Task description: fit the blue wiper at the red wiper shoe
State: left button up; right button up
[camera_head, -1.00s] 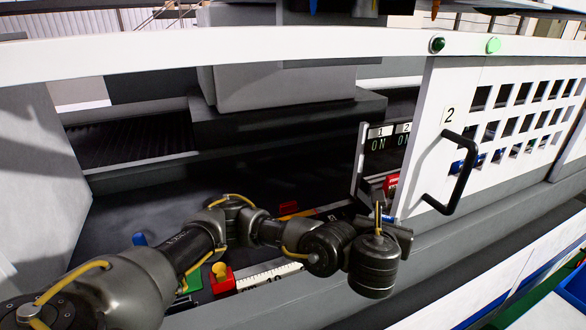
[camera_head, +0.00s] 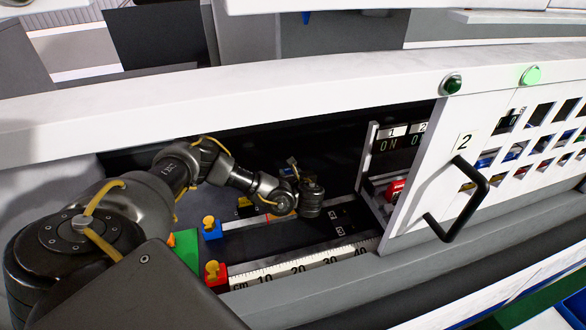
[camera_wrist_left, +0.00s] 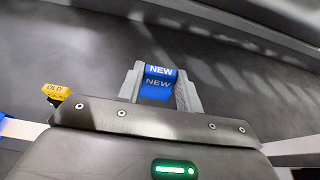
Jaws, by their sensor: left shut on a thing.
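My left gripper (camera_wrist_left: 160,90) is shut on the blue wiper (camera_wrist_left: 158,82), whose faces read "NEW"; the wiper sits between the two grey fingers. In the head view the left arm (camera_head: 190,165) reaches through the opening over the dark machine bed, and its gripper is mostly hidden behind the wrist. A yellow-and-black piece marked "OLD" (camera_wrist_left: 56,92) shows at the left of the wrist view. A red block with a yellow knob (camera_head: 215,276) stands by the ruler; I cannot tell whether it is the red wiper shoe. My right gripper is out of view.
A blue block with a yellow knob (camera_head: 211,230) stands beside a green plate (camera_head: 187,252). A white ruler (camera_head: 300,266) runs along the front of the bed. The white door (camera_head: 430,190) with a black handle (camera_head: 462,205) bounds the opening on the right, beside an ON-labelled panel (camera_head: 392,140).

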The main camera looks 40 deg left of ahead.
pick_arm(q)
jog(key=shift+s, duration=0.1)
jog(key=shift+d+r, duration=0.1)
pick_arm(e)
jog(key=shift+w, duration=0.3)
pick_arm(q)
jog(key=shift+d, duration=0.1)
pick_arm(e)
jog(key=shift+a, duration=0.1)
pick_arm(q)
jog(key=shift+f+b, duration=1.05)
jog(key=shift+f, duration=1.45)
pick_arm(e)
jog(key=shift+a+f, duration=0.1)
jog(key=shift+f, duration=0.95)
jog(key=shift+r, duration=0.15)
pick_arm(q)
jog(key=shift+p, duration=0.7)
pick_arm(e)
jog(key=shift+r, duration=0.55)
pick_arm(q)
jog(key=shift+f+b, duration=1.25)
jog(key=shift+f, duration=0.65)
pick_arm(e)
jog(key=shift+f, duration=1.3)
